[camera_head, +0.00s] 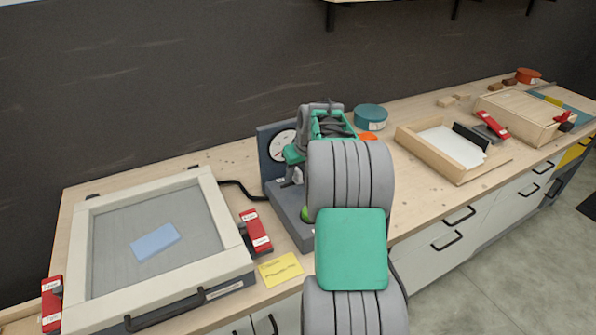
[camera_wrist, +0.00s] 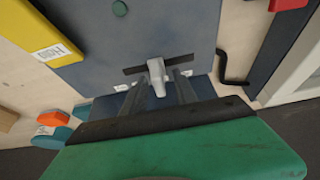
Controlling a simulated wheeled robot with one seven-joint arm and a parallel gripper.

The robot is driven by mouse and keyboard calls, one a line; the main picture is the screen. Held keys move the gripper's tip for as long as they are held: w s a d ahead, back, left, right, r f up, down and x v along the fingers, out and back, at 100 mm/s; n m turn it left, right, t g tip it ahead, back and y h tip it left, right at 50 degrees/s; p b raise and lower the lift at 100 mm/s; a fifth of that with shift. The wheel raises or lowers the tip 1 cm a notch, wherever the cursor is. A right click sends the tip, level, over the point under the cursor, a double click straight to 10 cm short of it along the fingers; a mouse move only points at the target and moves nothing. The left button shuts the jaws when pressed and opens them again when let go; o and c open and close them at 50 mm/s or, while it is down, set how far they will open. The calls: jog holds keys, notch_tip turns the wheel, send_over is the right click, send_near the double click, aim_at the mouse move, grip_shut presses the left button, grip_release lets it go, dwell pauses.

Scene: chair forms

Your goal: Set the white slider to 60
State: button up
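The white slider (camera_wrist: 157,72) shows in the wrist view as a pale knob in a dark slot on a blue-grey panel (camera_wrist: 170,30). My gripper (camera_wrist: 153,82) has its two dark fingers on either side of the knob, with a visible gap to each, so it is open around it. In the head view the blue-grey gauge stand (camera_head: 270,185) carries a round white dial (camera_head: 283,146) with a red needle. My gripper (camera_head: 292,172) is in front of this stand, and my arm hides much of it. The slider's scale and value cannot be read.
A yellow note (camera_head: 280,268) lies by the stand. A teal round tin (camera_head: 370,117) and a wooden tray (camera_head: 430,160) are to the right. A cable runs behind the stand.

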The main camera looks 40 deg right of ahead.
jog(key=v, duration=0.8)
jog(key=shift+b, duration=0.35)
jog(key=s+a+r, duration=0.1)
jog(key=s+a, duration=0.1)
jog(key=a, duration=0.5)
jog(key=s+a+r, duration=0.1)
jog(key=s+a, duration=0.1)
jog(key=a, duration=0.5)
jog(key=s+a+f+n, duration=0.1)
jog(key=s+a+f, duration=0.2)
jog(key=s+a, duration=0.5)
jog(key=s+a+f+g, duration=0.1)
jog(key=s+a+f, duration=0.2)
jog(key=s+a, duration=0.4)
jog(key=shift+s+a+f+n+y, duration=0.2)
jog(key=shift+s+a+n+y, duration=0.15)
jog(key=shift+s, duration=0.75)
